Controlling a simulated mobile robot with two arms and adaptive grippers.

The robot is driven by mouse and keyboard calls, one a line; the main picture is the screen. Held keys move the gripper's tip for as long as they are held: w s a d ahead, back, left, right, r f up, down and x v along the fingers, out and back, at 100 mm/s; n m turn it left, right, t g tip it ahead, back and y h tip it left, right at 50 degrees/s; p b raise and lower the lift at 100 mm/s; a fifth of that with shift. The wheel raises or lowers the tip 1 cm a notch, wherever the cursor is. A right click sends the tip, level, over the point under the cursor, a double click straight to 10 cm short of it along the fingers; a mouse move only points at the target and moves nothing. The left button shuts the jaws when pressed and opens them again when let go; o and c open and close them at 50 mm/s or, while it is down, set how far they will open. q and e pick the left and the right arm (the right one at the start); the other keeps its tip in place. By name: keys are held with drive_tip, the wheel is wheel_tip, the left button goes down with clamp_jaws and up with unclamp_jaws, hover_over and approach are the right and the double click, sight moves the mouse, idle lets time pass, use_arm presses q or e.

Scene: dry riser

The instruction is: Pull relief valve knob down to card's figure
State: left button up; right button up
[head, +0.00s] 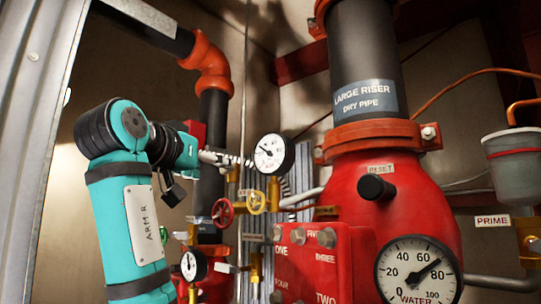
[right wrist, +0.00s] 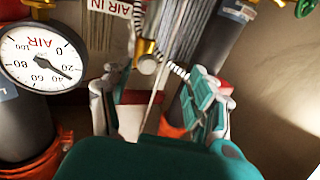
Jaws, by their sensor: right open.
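My right gripper (head: 205,156) is at the end of the teal arm in the head view, left of the white air gauge (head: 272,153); the wrist hides much of it. In the right wrist view my right gripper (right wrist: 155,108) has its two fingers spread apart with nothing gripped. A small rounded metal knob (right wrist: 148,64) on a brass fitting shows beyond the fingers, apart from them; I cannot tell if it is the relief valve knob. The air gauge (right wrist: 42,58) appears upside down there, its needle between 20 and 40. I cannot identify the card. My left gripper is out of view.
A striped flexible line (head: 232,159) runs near the gripper. The big red riser (head: 420,185) and water gauge (head: 418,272) stand to the right.

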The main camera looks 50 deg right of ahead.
drive_tip(key=o, duration=0.4)
drive_tip(key=shift+d+f, duration=0.1)
drive_tip(key=shift+d, duration=0.15)
drive_tip(key=shift+o, duration=0.2)
drive_tip(key=shift+s+d, duration=0.15)
drive_tip(key=shift+d, duration=0.15)
drive_tip(key=a, duration=0.8)
drive_tip(key=shift+s+a, duration=0.2)
drive_tip(key=shift+s, duration=0.1)
drive_tip(key=shift+d, duration=0.15)
